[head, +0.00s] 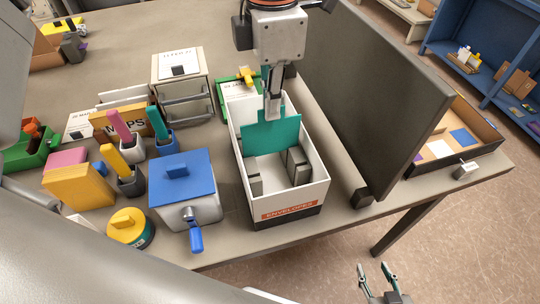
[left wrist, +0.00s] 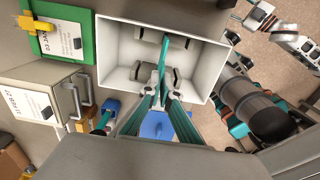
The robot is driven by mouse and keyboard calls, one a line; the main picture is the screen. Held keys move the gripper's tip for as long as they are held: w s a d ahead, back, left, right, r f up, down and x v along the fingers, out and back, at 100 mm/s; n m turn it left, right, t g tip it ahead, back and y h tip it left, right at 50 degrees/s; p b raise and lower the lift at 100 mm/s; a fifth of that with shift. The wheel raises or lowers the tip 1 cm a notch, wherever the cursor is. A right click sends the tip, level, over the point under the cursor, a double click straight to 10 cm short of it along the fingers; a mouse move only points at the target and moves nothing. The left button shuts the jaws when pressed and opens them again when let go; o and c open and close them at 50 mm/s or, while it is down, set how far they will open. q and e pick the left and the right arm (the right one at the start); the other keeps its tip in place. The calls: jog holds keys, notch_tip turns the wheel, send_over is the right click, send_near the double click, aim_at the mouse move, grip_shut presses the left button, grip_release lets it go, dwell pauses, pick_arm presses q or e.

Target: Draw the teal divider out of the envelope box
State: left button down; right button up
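The teal divider (head: 272,137) is a flat upright panel with a narrow tab at its top. In the head view it is at the far part of the white envelope box (head: 290,212), whose front label reads ENVELOPES. My left gripper (head: 273,108) comes down from above and is shut on the divider's tab. In the left wrist view the divider (left wrist: 164,58) shows nearly edge-on between the fingertips, over the box (left wrist: 202,70). How far its lower edge is above the box floor is hard to tell. My right gripper (head: 378,279) is open and empty, low at the bottom right.
Grey blocks (head: 298,166) line the inner box walls. A tall dark panel (head: 375,95) stands close on the right. A blue-lidded box (head: 184,182) with a handle is on the left.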

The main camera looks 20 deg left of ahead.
pick_arm(q)
jog(key=shift+r+p, duration=0.8)
jog(key=shift+r, duration=0.6)
jog(key=shift+r+p, duration=0.75)
jog(key=shift+r, duration=0.35)
pick_arm(e)
jog(key=r, duration=0.4)
jog(key=shift+w+r, duration=0.15)
jog(key=shift+w, duration=0.2)
